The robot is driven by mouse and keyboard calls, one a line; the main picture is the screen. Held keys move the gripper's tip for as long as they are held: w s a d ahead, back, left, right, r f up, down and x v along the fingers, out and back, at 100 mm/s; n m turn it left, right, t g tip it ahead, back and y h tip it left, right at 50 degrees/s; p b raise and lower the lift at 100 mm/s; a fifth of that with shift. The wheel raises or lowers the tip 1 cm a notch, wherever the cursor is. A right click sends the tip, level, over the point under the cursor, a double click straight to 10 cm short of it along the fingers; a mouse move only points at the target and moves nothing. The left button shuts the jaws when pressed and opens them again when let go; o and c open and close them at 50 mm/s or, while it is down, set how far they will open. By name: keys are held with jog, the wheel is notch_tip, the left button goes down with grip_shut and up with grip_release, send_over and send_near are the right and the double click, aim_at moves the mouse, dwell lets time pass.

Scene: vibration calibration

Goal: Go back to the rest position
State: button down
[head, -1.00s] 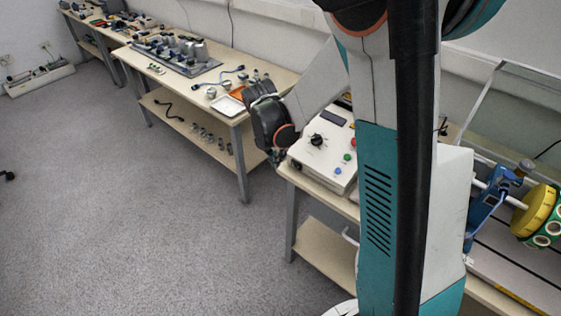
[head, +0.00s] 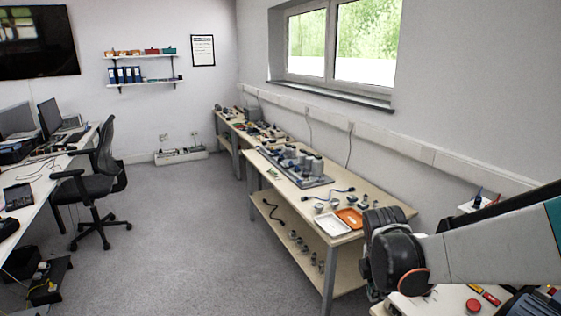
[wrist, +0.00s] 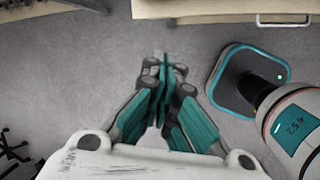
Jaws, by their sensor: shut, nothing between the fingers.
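My gripper (wrist: 162,80) shows in the wrist view with its teal fingers together and nothing between them. It hangs over bare grey floor, apart from any object. In the head view my arm reaches in from the right edge, and its dark wrist joint hides part of the near bench. The gripper's fingers cannot be made out in the head view.
A long wooden workbench (head: 387,208) runs along the right wall, with an orange tray (head: 349,217) and a white tray (head: 331,224). A red button (head: 473,305) shows below my arm. An office chair (head: 95,182) stands left. The middle floor (head: 195,235) is clear.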

jog(key=s+a+r+m+t+y, duration=0.1)
jog(key=s+a+r+m+t, duration=0.1)
jog(key=s+r+m, duration=0.3)
jog(key=s+a+r+m+t+y, duration=0.1)
jog(key=s+r+m, duration=0.5)
jog(key=s+m, duration=0.6)
jog(key=a+m+t, duration=0.1)
jog(key=a+m, duration=0.1)
jog(key=shift+s+a+t, duration=0.2)
jog(key=shift+a+t, duration=0.15)
jog(key=shift+t, duration=0.05)
jog(key=shift+d, duration=0.15)
